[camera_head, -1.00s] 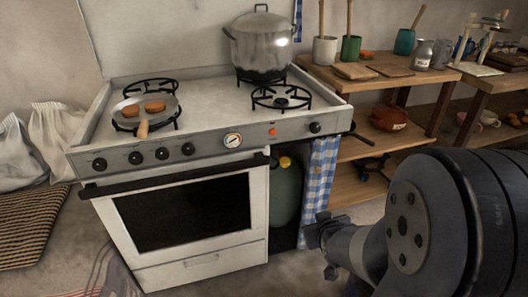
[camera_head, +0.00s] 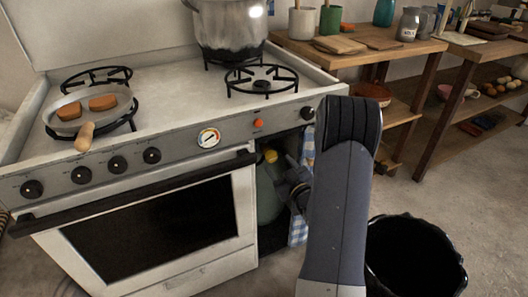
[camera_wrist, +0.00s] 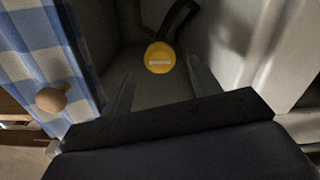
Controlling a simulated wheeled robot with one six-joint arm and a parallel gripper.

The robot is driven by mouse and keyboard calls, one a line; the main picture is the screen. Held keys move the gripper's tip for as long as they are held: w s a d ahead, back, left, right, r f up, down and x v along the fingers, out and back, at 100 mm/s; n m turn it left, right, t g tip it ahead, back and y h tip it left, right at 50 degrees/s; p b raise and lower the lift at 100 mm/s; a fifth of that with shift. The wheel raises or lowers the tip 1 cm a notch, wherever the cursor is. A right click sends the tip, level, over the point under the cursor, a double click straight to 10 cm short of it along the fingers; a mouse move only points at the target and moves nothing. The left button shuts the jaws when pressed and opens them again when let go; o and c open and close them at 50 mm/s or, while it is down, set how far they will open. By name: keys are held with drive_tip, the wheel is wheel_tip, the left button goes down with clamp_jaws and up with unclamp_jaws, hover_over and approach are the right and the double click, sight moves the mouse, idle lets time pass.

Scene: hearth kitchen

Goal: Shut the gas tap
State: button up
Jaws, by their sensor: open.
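The gas tap is a round yellow knob (camera_wrist: 160,57) with a pale bar mark, on top of the green gas bottle (camera_head: 268,200) in the open bay at the stove's right. The knob also shows in the head view (camera_head: 270,156). A dark hose runs up from behind it in the wrist view. My gripper (camera_wrist: 156,88) is open, its two fingers pointing towards the knob, one on each side and short of it. In the head view my gripper reaches into the bay from the right, and my arm hides part of it.
A blue checked curtain (camera_wrist: 50,50) with a round wooden knob (camera_wrist: 51,99) hangs close at the bay's side. The white stove (camera_head: 170,225) carries a pan (camera_head: 88,106) and a pot (camera_head: 229,30). A black bin (camera_head: 410,262) stands on the floor at right.

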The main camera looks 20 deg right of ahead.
sight(268, 152)
drive_tip(key=w+b, duration=0.1)
drive_tip(key=w, duration=0.8)
drive_tip(key=shift+a, duration=0.15)
drive_tip(key=shift+s, duration=0.1)
drive_tip(key=shift+c, duration=0.5)
drive_tip(key=c, duration=0.9)
